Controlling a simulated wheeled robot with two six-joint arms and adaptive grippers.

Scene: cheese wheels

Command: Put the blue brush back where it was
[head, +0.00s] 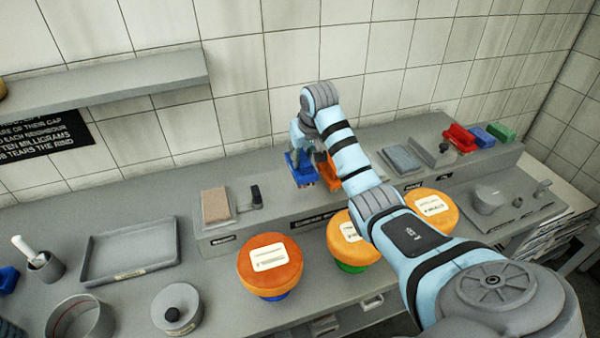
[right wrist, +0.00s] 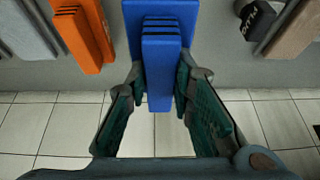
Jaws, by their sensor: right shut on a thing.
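The blue brush (head: 300,167) is at the raised back ledge, left of the orange brush (head: 327,172). My right gripper (head: 305,148) reaches over the ledge from the right and is shut on the blue brush. In the right wrist view the two fingers (right wrist: 158,80) lie on either side of the blue brush's narrow block (right wrist: 160,55). The orange brush (right wrist: 82,38) stands apart to the left there. Whether the blue brush touches the ledge cannot be told. My left gripper is not in view.
Three orange cheese wheels (head: 270,262) stand in front of the ledge, one partly behind my right arm. A brown block (head: 216,205) and a black-handled item (head: 256,197) are left of the brushes. Red, blue and green blocks (head: 460,138) are at the back right.

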